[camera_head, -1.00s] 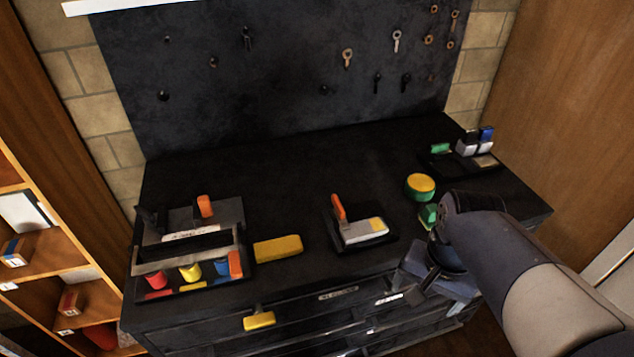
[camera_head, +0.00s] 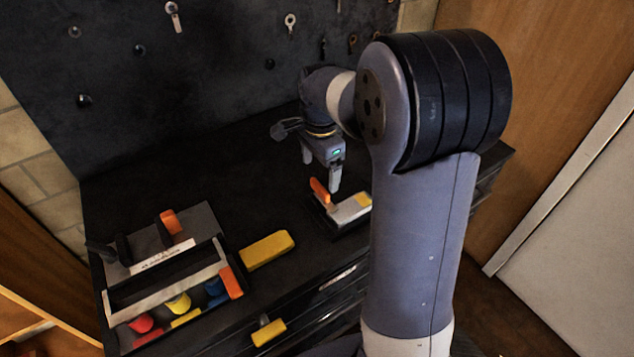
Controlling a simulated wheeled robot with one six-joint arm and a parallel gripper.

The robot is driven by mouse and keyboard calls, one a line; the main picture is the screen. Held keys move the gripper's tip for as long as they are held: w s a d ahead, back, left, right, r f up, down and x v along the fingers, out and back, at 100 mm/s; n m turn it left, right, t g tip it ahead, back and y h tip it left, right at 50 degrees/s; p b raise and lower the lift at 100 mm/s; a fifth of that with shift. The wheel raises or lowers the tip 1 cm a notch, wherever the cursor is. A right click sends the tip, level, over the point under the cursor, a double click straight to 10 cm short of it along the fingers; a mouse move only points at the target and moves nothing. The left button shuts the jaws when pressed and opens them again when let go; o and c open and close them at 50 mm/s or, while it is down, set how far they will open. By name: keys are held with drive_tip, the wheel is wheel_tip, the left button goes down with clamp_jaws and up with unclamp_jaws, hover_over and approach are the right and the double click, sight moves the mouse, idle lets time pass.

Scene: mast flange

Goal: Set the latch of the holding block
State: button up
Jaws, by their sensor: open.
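A small grey-white block (camera_head: 348,212) with a yellow patch on its right end sits on a dark base on the black bench top, left of my upright arm link. An orange lever (camera_head: 319,190), which looks like its latch, stands tilted at the block's left end. My gripper (camera_head: 335,188) points down just above the block, right beside the lever. Its jaws are open and hold nothing. I cannot tell whether a fingertip touches the lever. My arm hides the bench to the right of the block.
A larger grey fixture (camera_head: 205,218) with another orange piece (camera_head: 170,221) and red, yellow and blue cylinders stands at left. A yellow bar (camera_head: 267,250) lies between it and the block. A drawer has a yellow handle (camera_head: 268,332). The dark pegboard (camera_head: 225,75) rises behind.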

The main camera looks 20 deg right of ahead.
sight(320, 186)
wheel_tip(320, 186, down, 6)
drive_tip(key=shift+r, duration=0.1)
drive_tip(key=shift+c, duration=0.2)
drive_tip(key=c, duration=0.9)
